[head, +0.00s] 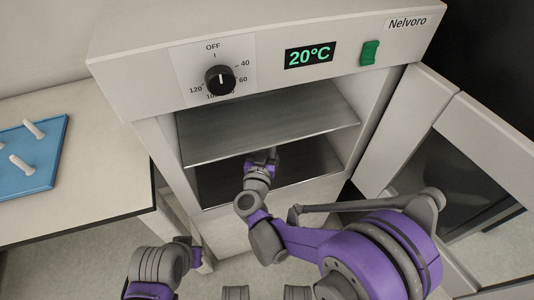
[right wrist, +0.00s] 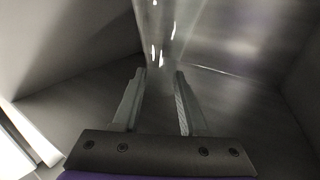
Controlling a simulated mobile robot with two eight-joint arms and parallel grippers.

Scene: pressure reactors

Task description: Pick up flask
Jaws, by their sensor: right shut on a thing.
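The flask (right wrist: 158,32) is clear glass and shows at the top middle of the right wrist view. Its narrow lower end sits between the fingertips of my right gripper (right wrist: 160,78), which is shut on it. In the head view my right arm reaches into the open cabinet, and the right gripper (head: 263,158) is at the upper shelf's front edge, partly hidden. The flask cannot be made out in the head view. My left arm is at the bottom left of the head view, outside the cabinet; its fingers cannot be made out.
The white cabinet (head: 140,82) has a dial, a 20°C display (head: 310,55) and a green switch (head: 370,52). An upper metal shelf (head: 270,122) lies over my right gripper. The door (head: 440,140) stands open at right. A blue peg board (head: 38,155) lies on the left bench (head: 100,150).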

